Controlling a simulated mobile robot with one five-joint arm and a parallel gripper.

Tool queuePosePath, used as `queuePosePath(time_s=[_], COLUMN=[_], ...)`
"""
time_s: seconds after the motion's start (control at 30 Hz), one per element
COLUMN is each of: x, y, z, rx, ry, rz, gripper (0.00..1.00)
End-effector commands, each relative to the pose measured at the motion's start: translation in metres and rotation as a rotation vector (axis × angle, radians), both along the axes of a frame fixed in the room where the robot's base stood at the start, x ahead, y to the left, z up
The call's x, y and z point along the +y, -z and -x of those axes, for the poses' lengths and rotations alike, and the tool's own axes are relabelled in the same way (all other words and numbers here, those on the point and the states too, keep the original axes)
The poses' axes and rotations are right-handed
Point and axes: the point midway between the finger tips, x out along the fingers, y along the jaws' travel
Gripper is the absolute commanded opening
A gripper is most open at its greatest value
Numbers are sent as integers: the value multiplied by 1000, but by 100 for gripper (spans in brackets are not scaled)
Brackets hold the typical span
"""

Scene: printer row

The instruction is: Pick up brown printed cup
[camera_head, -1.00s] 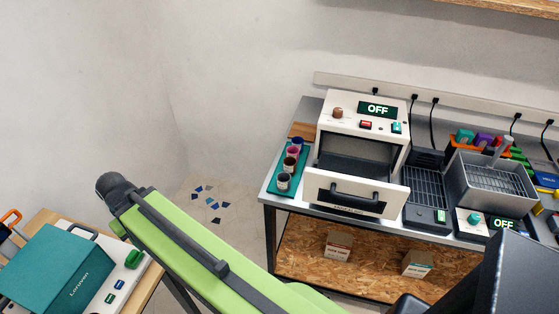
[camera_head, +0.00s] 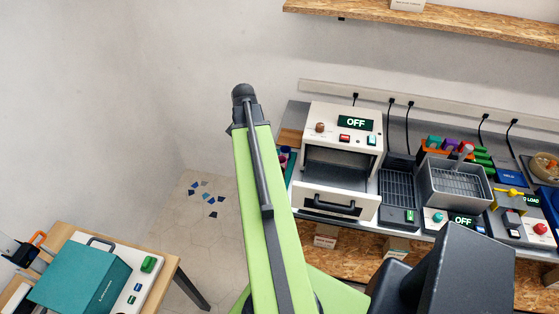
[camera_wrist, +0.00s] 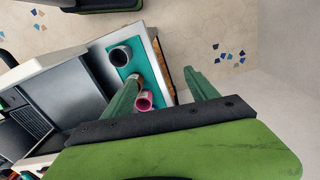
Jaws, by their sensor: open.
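The brown printed cup (camera_wrist: 136,77) shows in the wrist view on a teal tray (camera_wrist: 131,66), partly hidden behind my left finger. It stands between a dark grey cup (camera_wrist: 120,56) and a pink cup (camera_wrist: 145,100). My gripper (camera_wrist: 162,77) is open and empty. Its left finger overlaps the cup row in the picture, and its right finger is over the floor beyond the bench edge. I cannot tell the height gap. In the head view my arm hides the brown cup and most of the tray; only bits of the pink cup (camera_head: 283,159) show.
A white printer (camera_head: 341,125) with its front drawer (camera_head: 335,204) open stands right of the cups. A black rack (camera_head: 396,187) and a metal basin (camera_head: 455,185) follow. A teal case (camera_head: 80,275) sits on a wooden table at lower left. The floor between is clear except for flat blue chips.

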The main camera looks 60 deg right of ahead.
Motion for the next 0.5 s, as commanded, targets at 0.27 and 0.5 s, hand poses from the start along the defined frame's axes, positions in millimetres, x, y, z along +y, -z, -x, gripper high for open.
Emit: queuePosePath(time_s=[0.27, 0.5], x=[-69, -69], y=[-35, -19], z=[74, 75], rx=[4, 5], ry=[278, 279], rz=[2, 2], gripper=[67, 67])
